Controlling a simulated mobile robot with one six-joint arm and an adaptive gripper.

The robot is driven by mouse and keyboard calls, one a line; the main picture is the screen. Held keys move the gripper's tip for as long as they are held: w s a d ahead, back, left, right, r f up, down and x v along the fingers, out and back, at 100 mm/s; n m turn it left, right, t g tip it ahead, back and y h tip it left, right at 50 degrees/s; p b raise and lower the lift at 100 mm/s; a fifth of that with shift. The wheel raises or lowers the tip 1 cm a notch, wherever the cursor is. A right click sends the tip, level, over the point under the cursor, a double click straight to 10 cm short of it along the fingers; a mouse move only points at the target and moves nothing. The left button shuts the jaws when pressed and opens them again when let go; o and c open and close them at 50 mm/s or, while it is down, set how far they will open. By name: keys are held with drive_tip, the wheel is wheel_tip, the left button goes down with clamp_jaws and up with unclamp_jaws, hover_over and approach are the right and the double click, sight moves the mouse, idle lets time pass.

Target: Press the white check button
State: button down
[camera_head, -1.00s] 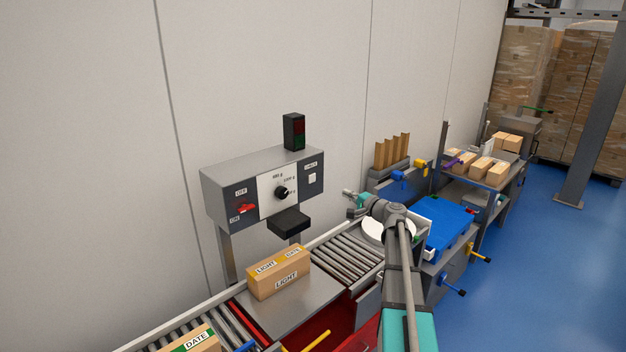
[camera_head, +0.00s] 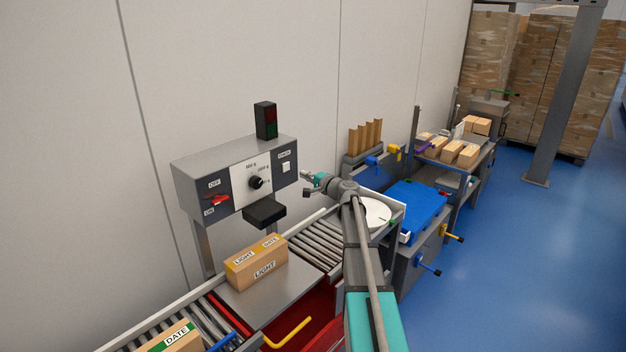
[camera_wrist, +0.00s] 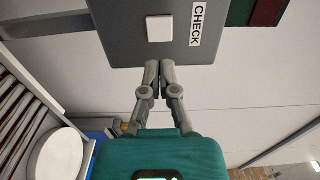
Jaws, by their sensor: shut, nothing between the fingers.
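The white check button (camera_head: 286,167) is a small square on the right end of the grey control box (camera_head: 187,180). In the wrist view the button (camera_wrist: 159,28) sits beside a CHECK label (camera_wrist: 196,25). My gripper (camera_head: 306,175) is to the right of the button in the head view. In the wrist view my gripper (camera_wrist: 158,66) is shut with nothing in it, its fingertips at the panel's edge and apart from the button in the picture. The gap in depth cannot be told.
A black knob (camera_head: 256,183) and red switch (camera_head: 217,200) share the panel. A black block (camera_head: 265,212) juts out below. A labelled carton (camera_head: 256,262) sits on the conveyor plate. A signal light (camera_head: 265,120) stands on the box.

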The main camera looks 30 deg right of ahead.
sight(287, 167)
drive_tip(key=x, duration=0.7)
drive_tip(key=shift+w, duration=0.1)
